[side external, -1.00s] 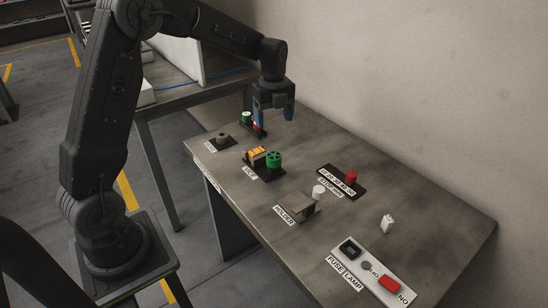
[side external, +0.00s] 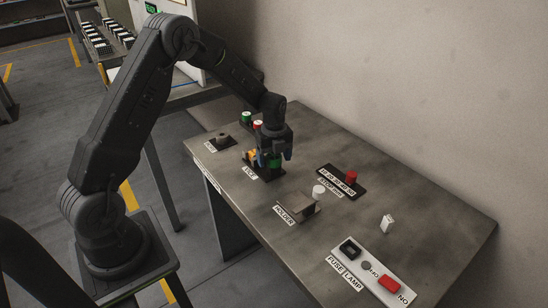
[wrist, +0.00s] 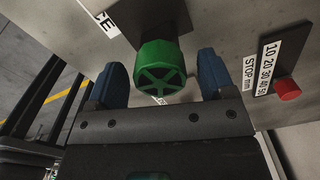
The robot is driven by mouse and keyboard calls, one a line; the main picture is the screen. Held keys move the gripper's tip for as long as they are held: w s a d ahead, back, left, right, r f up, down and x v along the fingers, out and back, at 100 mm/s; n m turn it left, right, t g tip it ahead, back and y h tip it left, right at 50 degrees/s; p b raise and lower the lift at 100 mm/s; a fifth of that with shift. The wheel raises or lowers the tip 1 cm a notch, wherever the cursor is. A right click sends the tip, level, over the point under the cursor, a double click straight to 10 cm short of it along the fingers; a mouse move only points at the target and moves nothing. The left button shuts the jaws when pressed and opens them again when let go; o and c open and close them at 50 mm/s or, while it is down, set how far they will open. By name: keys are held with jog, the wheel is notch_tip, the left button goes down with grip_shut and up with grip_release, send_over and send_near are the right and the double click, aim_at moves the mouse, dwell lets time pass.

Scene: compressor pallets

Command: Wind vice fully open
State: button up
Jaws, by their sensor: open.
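The vice stands on a dark base plate (side external: 270,174) near the left end of the table, with its label in front. Its orange part (side external: 251,154) shows just left of my gripper. Its green handwheel (wrist: 160,72) has a spoked top and a ribbed rim; it also shows partly behind my fingers in the side view (side external: 275,163). My gripper (wrist: 160,82) is open, with one blue finger on each side of the handwheel. A gap shows between the wheel and each finger in the wrist view. The vice jaws are hidden, so their opening cannot be told.
A stop block with a red knob (side external: 351,177) and number scale stands to the right. A holder (side external: 296,207) with a white cylinder (side external: 319,191) is nearer the front. A fuse lamp panel (side external: 371,269) lies at the near end. Red and green pieces (side external: 247,118) stand behind.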

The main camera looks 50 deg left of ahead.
jog(key=shift+f, duration=0.15)
jog(key=c, duration=0.9)
